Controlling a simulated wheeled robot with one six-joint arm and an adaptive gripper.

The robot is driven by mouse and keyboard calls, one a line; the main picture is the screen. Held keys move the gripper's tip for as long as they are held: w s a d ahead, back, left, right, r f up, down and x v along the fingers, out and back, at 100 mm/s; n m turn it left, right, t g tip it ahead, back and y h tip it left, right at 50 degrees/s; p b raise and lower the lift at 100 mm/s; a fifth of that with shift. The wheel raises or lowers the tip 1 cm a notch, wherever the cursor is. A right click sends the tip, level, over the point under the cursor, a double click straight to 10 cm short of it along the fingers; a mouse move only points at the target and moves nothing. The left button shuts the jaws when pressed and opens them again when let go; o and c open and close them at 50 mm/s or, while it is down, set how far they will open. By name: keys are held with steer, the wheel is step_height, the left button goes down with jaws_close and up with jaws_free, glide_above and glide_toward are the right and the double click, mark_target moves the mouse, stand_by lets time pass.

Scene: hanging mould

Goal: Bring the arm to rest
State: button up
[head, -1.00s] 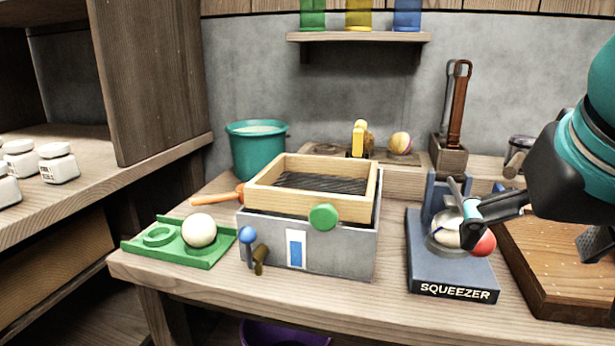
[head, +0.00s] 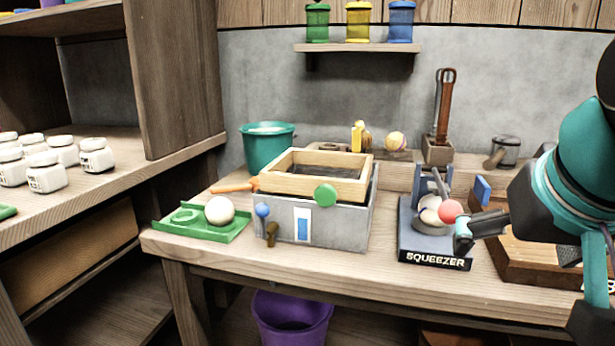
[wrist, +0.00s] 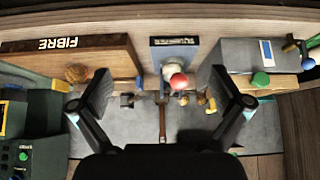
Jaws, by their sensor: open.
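My gripper (wrist: 166,103) is open in the wrist view, its two dark fingers spread wide with nothing held between them. In the head view my gripper (head: 462,232) is at the right, in front of the squeezer (head: 435,261), with its fingertips seen edge-on. The squeezer is a blue-grey stand with a pale round piece in it and a red ball-shaped knob (head: 451,210). In the wrist view the squeezer (wrist: 174,44) and its red knob (wrist: 179,81) show beyond the gap between the fingers. My arm hides part of the bench at the right.
A grey box with a wooden frame (head: 335,186) stands mid-bench. A green tray (head: 190,235) with a pale ball is at its left, a teal bucket (head: 268,147) behind. A wooden board (head: 535,262) lies at the right. A purple bin (head: 291,321) stands below.

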steer(key=a+f+n+y+p, duration=0.1)
steer(key=a+f+p, duration=0.1)
steer(key=f, duration=0.7)
steer(key=w+a+f+n+g+y+p, duration=0.1)
steer(key=a+f+p, duration=0.2)
steer(key=f, duration=0.7)
steer(key=shift+w+a+n+g, duration=0.2)
steer(key=shift+a+n+g, duration=0.1)
steer(key=shift+n, duration=0.1)
